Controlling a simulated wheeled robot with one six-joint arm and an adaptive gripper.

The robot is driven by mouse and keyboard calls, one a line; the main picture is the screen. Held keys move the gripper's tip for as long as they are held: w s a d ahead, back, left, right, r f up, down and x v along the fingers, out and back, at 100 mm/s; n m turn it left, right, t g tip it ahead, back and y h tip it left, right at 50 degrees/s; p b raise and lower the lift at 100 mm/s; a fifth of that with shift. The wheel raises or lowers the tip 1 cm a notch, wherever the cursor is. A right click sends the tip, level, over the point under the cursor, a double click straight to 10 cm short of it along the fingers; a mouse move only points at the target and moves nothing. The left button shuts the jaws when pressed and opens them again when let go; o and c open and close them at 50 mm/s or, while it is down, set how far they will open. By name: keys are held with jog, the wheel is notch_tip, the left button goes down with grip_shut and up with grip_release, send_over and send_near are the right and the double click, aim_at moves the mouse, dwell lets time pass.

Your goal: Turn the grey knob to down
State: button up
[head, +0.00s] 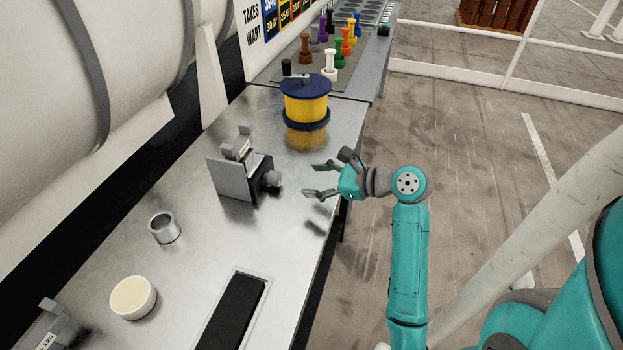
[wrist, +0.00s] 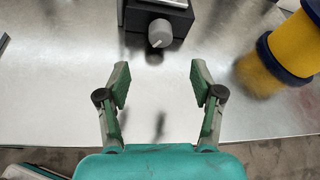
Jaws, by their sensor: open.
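The grey knob (head: 272,179) sticks out from the right side of a small black box (head: 262,172) with an upright metal plate (head: 229,178), on the steel table. In the wrist view the knob (wrist: 160,33) is at the top centre, with a pale line on its face slanting toward the lower left. My gripper (head: 312,180) is open and empty to the right of the knob, apart from it. In the wrist view my gripper's two green fingers (wrist: 160,85) are spread, with the knob beyond the gap between them.
A yellow spool with dark blue flanges (head: 306,100) stands behind the knob box. A metal ring (head: 163,227), a round cream-topped pot (head: 133,298) and a dark recessed strip (head: 233,315) are nearer on the table (head: 190,285). Coloured pegs (head: 346,45) stand farther back.

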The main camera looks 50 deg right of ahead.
aim_at(279, 178)
jog(key=shift+w+d+m+y, duration=0.25)
jog(key=shift+d+m+y, duration=0.25)
jog(key=shift+m, duration=0.1)
jog(key=shift+w+d+m+g+y, duration=0.2)
jog(key=shift+w+m+g+y, duration=0.1)
jog(key=shift+m, duration=0.2)
jog(key=x, duration=1)
jog(key=shift+w+a+f, duration=0.15)
jog(key=shift+w+f, duration=0.05)
jog(key=shift+w, duration=0.05)
jog(key=shift+c, duration=0.3)
jog(key=c, duration=1.1)
